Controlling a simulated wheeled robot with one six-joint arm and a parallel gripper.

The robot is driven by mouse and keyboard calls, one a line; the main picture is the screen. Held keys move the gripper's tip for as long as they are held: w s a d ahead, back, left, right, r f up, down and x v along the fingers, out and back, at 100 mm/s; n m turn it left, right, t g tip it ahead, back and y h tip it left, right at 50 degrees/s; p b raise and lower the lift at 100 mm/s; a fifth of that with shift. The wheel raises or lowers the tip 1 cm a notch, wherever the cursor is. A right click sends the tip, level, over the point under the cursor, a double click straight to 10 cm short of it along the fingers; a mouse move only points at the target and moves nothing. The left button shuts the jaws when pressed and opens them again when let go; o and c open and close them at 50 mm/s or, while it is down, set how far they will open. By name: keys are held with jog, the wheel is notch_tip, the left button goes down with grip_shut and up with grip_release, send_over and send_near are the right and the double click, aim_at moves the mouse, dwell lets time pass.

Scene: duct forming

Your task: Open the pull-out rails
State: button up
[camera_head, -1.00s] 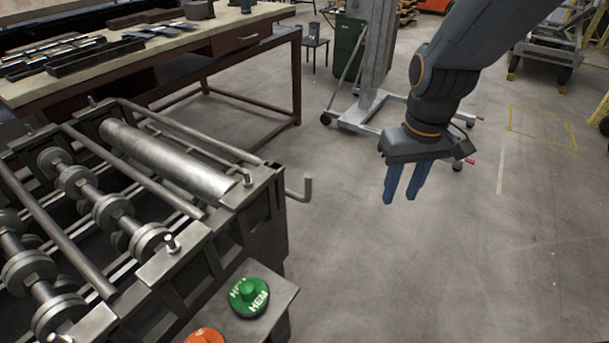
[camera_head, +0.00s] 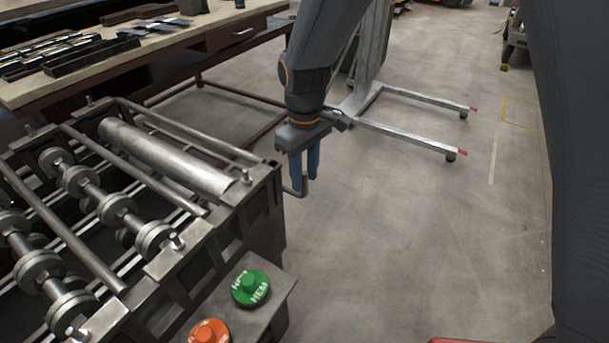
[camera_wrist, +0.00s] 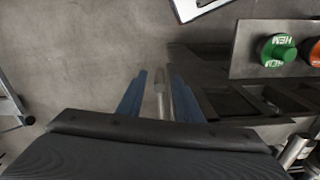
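The rails themselves I cannot clearly make out.
A green HEM button (camera_head: 250,287) and an orange button (camera_head: 209,332) sit on a ledge at the machine's front. A workbench (camera_head: 170,55) with metal parts stands behind. A wheeled grey stand (camera_head: 410,135) is beyond the gripper.

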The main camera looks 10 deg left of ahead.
jog(key=shift+f, duration=0.7)
grip_shut()
